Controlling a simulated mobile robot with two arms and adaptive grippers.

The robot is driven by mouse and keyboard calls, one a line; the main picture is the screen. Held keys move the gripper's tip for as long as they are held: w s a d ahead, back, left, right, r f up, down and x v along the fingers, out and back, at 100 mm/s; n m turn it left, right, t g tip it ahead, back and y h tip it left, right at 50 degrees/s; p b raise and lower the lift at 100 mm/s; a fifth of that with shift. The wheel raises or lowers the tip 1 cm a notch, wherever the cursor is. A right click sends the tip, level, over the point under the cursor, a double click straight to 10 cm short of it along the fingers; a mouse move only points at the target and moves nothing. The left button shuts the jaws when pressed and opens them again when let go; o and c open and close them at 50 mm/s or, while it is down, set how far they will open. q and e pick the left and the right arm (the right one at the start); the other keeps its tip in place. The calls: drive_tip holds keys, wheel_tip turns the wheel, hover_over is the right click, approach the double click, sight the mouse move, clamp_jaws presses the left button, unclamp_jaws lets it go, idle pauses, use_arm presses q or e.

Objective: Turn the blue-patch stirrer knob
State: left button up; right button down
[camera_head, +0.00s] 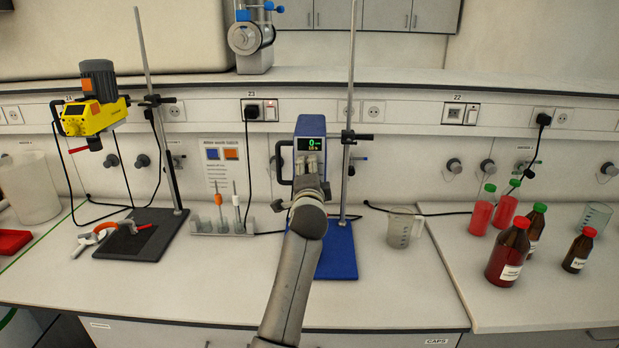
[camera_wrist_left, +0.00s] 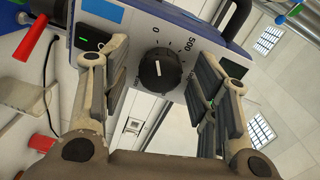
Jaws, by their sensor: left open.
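The blue stirrer (camera_head: 311,125) is clamped on a stand above a blue base (camera_head: 338,255); its display is lit green. The blue patch (camera_wrist_left: 103,10) is on the white panel, left of the knob. My left gripper (camera_head: 309,168) is in front of the stirrer and hides the knob in the head view. In the wrist view its open fingers (camera_wrist_left: 160,85) stand on both sides of the knob, with gaps showing. My right gripper is not in view.
A yellow stirrer (camera_head: 93,118) hangs on another stand at left. A rack with stirring shafts (camera_head: 222,226) stands left of my arm, a beaker (camera_head: 402,229) right of it. Several bottles, including a brown one (camera_head: 507,252), stand at right. The stand rod (camera_head: 348,100) is close to the blue stirrer.

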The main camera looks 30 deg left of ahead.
use_arm(q)
drive_tip(key=v, duration=1.2)
drive_tip(key=shift+f, duration=0.15)
